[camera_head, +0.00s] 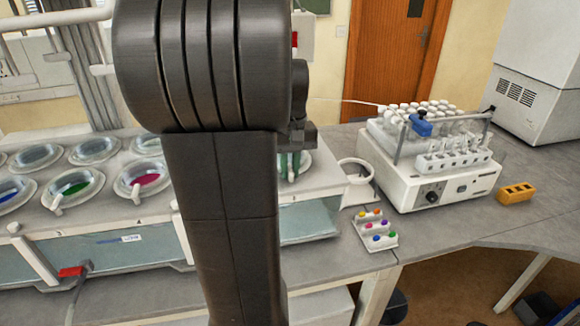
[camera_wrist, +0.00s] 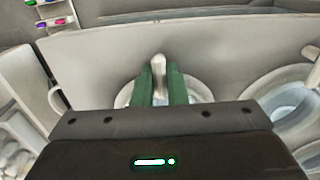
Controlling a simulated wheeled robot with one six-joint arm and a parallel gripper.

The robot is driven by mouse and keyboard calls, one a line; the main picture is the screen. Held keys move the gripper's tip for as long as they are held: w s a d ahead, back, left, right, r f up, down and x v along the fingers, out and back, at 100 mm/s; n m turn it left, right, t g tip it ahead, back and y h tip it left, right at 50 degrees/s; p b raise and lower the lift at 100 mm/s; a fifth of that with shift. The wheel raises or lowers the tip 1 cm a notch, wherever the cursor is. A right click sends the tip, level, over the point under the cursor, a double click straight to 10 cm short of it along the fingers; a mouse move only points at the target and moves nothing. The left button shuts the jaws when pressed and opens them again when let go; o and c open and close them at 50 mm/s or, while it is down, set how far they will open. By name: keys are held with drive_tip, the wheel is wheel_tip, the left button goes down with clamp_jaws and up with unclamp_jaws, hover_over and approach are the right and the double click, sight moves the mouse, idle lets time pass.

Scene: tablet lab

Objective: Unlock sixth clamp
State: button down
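A row of round glass-covered vessels with white clamps runs along the bench apparatus on the left in the head view, including one with a magenta window (camera_head: 147,181) and one with a green window (camera_head: 75,184). My gripper (camera_head: 289,165) is at the right end of this row, partly hidden behind my dark arm. In the wrist view my gripper's green fingers (camera_wrist: 160,78) stand on either side of a white clamp handle (camera_wrist: 158,76), in front of a round vessel lid. The fingers are very close to the handle. Whether they press on it cannot be told.
A white machine with a tube rack (camera_head: 430,185) stands to the right, with a small tray of coloured caps (camera_head: 375,229) in front and an orange block (camera_head: 515,193) beside it. Another round vessel (camera_wrist: 290,108) is close on the right in the wrist view.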

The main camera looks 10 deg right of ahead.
drive_tip(key=shift+r+n, duration=0.1)
drive_tip(key=shift+n, duration=0.2)
drive_tip(key=n+p, duration=0.1)
drive_tip(key=n, duration=0.2)
drive_tip(key=shift+a, duration=0.15)
drive_tip(key=n, duration=0.2)
drive_tip(key=n+p, duration=0.1)
drive_tip(key=n, duration=0.2)
drive_tip(key=shift+s+a, duration=0.15)
drive_tip(key=shift+a, duration=0.05)
drive_tip(key=n, duration=0.2)
drive_tip(key=n+p, duration=0.1)
drive_tip(key=n, duration=0.1)
drive_tip(key=shift+s+a+n, duration=0.1)
drive_tip(key=shift+s+n, duration=0.1)
drive_tip(key=shift+n, duration=0.2)
drive_tip(key=shift+s+n+p, duration=0.2)
drive_tip(key=shift+n+p, duration=0.2)
drive_tip(key=shift+n, duration=1.8)
drive_tip(key=c, duration=1.5)
unclamp_jaws()
drive_tip(key=shift+o, duration=0.2)
